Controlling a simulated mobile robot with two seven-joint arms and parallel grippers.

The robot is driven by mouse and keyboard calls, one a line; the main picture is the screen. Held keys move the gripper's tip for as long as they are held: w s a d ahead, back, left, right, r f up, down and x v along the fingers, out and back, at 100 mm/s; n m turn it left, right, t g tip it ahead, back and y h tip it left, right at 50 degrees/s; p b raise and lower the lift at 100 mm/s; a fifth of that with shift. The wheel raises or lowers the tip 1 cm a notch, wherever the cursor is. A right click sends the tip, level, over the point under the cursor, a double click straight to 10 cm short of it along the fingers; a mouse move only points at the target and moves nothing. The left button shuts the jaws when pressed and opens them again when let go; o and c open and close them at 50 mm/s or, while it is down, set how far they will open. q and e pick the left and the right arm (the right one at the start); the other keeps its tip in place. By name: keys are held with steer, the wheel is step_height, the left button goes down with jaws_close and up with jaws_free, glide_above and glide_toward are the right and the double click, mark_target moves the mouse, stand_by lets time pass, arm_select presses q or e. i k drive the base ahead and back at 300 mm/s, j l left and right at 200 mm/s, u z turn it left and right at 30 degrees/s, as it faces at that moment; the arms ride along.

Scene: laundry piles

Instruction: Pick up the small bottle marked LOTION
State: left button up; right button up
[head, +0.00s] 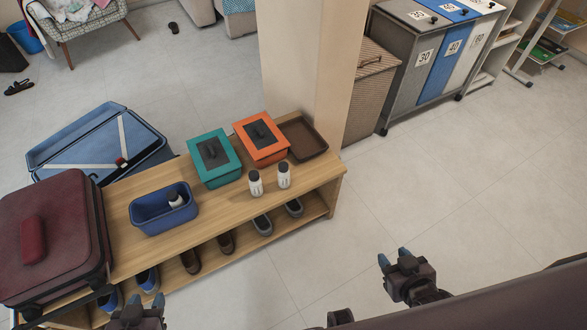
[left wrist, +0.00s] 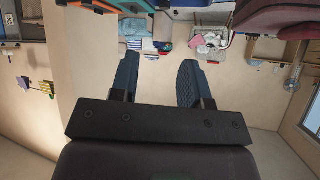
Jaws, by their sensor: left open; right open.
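Two small white bottles with dark caps stand upright on the wooden bench (head: 330,172), a left one (head: 255,187) and a right one (head: 284,179). A third white bottle (head: 176,200) is inside the blue bin (head: 150,221). Their labels are too small to read, so I cannot tell which is marked LOTION. My left gripper (head: 144,301) is at the bottom edge, in front of the bench and away from the bottles. Its open, empty fingers (left wrist: 158,80) show in the left wrist view. My right gripper (head: 394,257) is open and empty over the floor, right of the bench.
A teal box (head: 226,173), an orange box (head: 270,157) and a brown tray (head: 316,150) line the bench's back. A maroon suitcase (head: 60,220) is at left, a blue suitcase (head: 90,135) behind. Shoes fill the lower shelf. A pillar (head: 310,70) rises behind. Floor at right is clear.

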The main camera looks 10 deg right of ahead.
mark_target(284, 179)
steer(key=i+l, duration=0.15)
steer(key=l, duration=0.2)
steer(key=i+l, duration=0.15)
steer(key=l, duration=0.2)
steer(key=i+l, duration=0.1)
steer(key=l, duration=0.25)
steer(key=i+l+u, duration=0.1)
steer(key=l, duration=0.3)
steer(key=i, duration=0.05)
